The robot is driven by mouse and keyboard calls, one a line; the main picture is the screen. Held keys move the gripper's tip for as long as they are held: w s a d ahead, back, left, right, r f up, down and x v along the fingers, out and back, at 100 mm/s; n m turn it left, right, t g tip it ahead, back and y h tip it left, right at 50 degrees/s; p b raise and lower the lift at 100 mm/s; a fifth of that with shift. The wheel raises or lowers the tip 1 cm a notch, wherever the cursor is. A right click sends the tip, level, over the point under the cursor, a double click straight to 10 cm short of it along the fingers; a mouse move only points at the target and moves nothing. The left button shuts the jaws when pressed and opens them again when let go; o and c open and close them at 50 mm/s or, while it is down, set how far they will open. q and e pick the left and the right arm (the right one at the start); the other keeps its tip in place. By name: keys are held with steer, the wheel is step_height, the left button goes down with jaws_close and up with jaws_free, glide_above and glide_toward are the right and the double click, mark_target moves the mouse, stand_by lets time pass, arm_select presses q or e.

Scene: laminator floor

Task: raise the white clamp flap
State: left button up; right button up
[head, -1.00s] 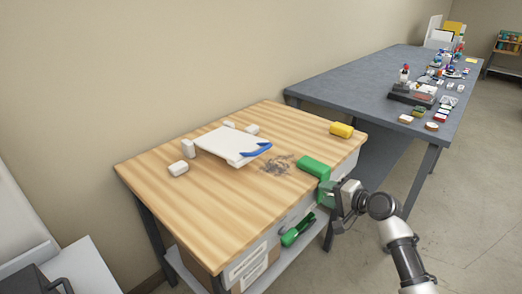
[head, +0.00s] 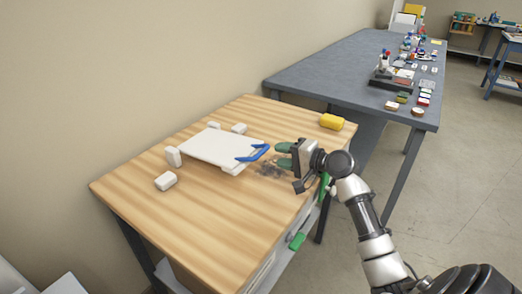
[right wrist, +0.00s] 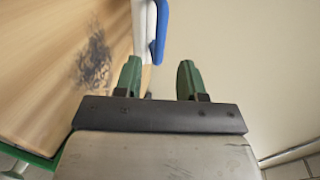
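The white clamp flap (head: 222,149) is a flat white panel with a blue handle (head: 253,154) along its right end, over the wooden bench. The panel appears nearly level, slightly above the bench top. My right gripper (head: 283,155) has green fingertips and is open and empty, just right of the blue handle. In the right wrist view, the fingers (right wrist: 159,78) stand apart, with the blue handle (right wrist: 158,30) and the flap's white edge (right wrist: 143,25) beyond them, toward the left finger. I see no contact. My left gripper is not in view.
White blocks (head: 165,181) stand around the flap on the wooden bench (head: 220,220). A dark scribbled patch lies below the gripper. A yellow block (head: 331,122) sits at the bench's far right corner. A grey table (head: 340,75) with several small items stands behind.

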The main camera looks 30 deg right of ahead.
mark_target(262, 151)
steer(key=x, duration=0.7)
steer(key=shift+w, duration=0.15)
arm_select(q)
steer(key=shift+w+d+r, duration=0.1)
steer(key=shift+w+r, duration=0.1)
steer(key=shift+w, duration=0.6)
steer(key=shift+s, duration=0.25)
arm_select(e)
jaws_close()
